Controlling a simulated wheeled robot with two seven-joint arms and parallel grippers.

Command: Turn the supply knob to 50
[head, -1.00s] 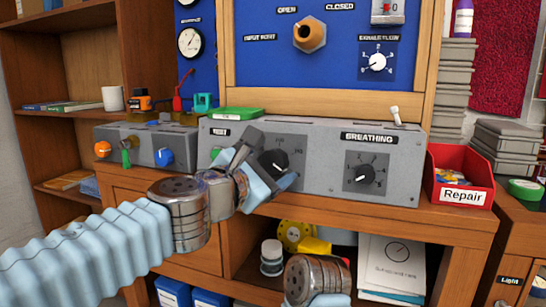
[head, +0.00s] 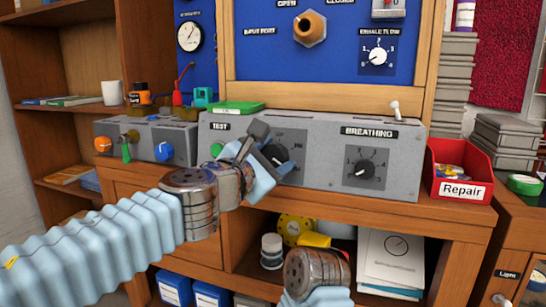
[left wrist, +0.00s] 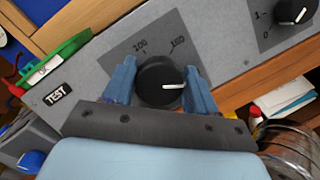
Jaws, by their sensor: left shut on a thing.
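The black round knob (head: 275,155) is on the grey test box, right of the TEST label, and carries a white pointer. In the left wrist view the knob (left wrist: 160,84) sits between the two blue fingers of my left gripper (left wrist: 157,72), and its pointer points right. No "supply" label can be read. In the head view my left gripper (head: 266,168) is shut on this knob and partly covers it and its scale. My right gripper is not visible.
A second knob (head: 364,168) sits under the BREATHING label. A small switch (head: 394,108) and a green item (head: 236,108) are on top of the box. A red Repair bin (head: 459,172) stands to the right. A smaller grey box (head: 146,142) with coloured knobs stands left.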

